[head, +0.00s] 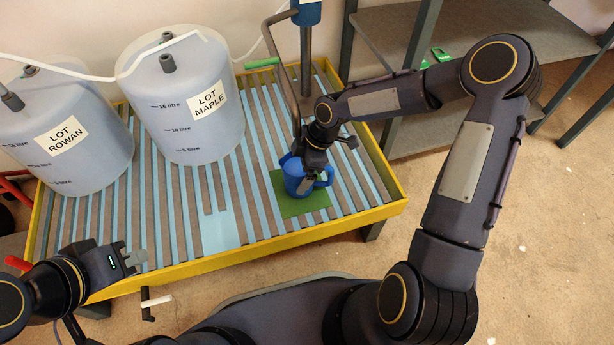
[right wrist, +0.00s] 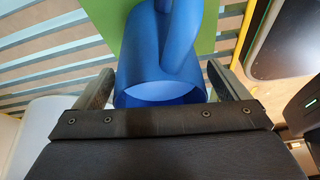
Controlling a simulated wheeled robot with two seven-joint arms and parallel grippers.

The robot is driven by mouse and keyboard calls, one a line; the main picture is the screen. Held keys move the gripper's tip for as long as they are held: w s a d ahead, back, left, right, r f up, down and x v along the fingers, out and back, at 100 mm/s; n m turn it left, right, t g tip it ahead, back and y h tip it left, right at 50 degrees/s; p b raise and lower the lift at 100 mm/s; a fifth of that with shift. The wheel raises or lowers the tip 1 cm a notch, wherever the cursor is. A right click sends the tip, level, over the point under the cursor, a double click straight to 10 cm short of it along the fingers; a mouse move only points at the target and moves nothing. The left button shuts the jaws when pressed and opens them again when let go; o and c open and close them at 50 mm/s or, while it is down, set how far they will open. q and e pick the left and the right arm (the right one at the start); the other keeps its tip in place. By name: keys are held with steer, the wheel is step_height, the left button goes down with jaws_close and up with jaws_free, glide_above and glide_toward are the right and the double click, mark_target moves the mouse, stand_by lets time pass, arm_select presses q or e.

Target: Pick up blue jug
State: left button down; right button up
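The blue jug (head: 294,183) stands upright on a green mat (head: 290,207) at the right part of the slatted platform. My right gripper (head: 309,178) is above it, reaching down at its rim. In the right wrist view the jug (right wrist: 160,80) lies between the two fingers of the gripper (right wrist: 162,68). The fingers are spread, one on each side of the jug, very close to its wall; firm contact does not show. The jug's handle points away from the wrist camera. My left gripper (head: 134,258) is empty near the platform's front left corner, far from the jug.
Two large tanks, LOT MAPLE (head: 186,105) and LOT ROWAN (head: 66,140), stand on the platform's left. The yellow rim (head: 250,252) edges the platform. A grey shelf (head: 480,40) stands at the right.

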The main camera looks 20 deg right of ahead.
steer(key=c, duration=1.4)
steer(key=shift+o, duration=0.2)
steer(key=shift+r, duration=0.1)
